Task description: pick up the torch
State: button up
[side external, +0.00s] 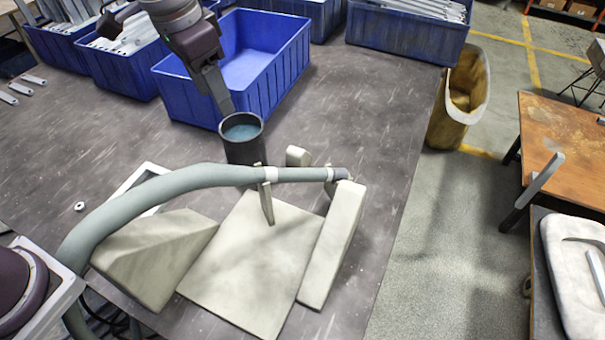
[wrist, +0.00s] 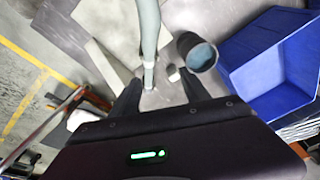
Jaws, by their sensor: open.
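The torch (side external: 215,176) is a grey-green, thick hose-like body with a slim front part and a pale band near its dark tip. My gripper (side external: 228,107) is open, above the table behind a dark cup, apart from the torch in the side external view. My open gripper (wrist: 160,80) also shows in the wrist view.
The dark round cup (side external: 231,150) with blue inside stands close behind the torch. An empty blue bin (side external: 294,70) stands behind it. Beige fixture blocks (side external: 332,245) and a flat plate (side external: 245,270) lie under and in front of the torch. The table's right side drops to the floor.

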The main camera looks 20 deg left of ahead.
jog(key=w+d+f+m, duration=0.1)
jog(key=w+d+f, duration=0.25)
jog(key=f, duration=0.35)
jog(key=m+g, duration=0.2)
send_near(302, 175)
jog(key=a, duration=0.1)
jog(key=s+a+f, duration=0.1)
jog(key=a, duration=0.1)
jog(key=s+a, duration=0.1)
jog(key=shift+s+a+f, duration=0.2)
jog(key=shift+a+f, duration=0.1)
notch_tip(302, 175, down, 11)
jog(key=shift+d, duration=0.45)
jog(key=shift+r, duration=0.15)
grip_shut()
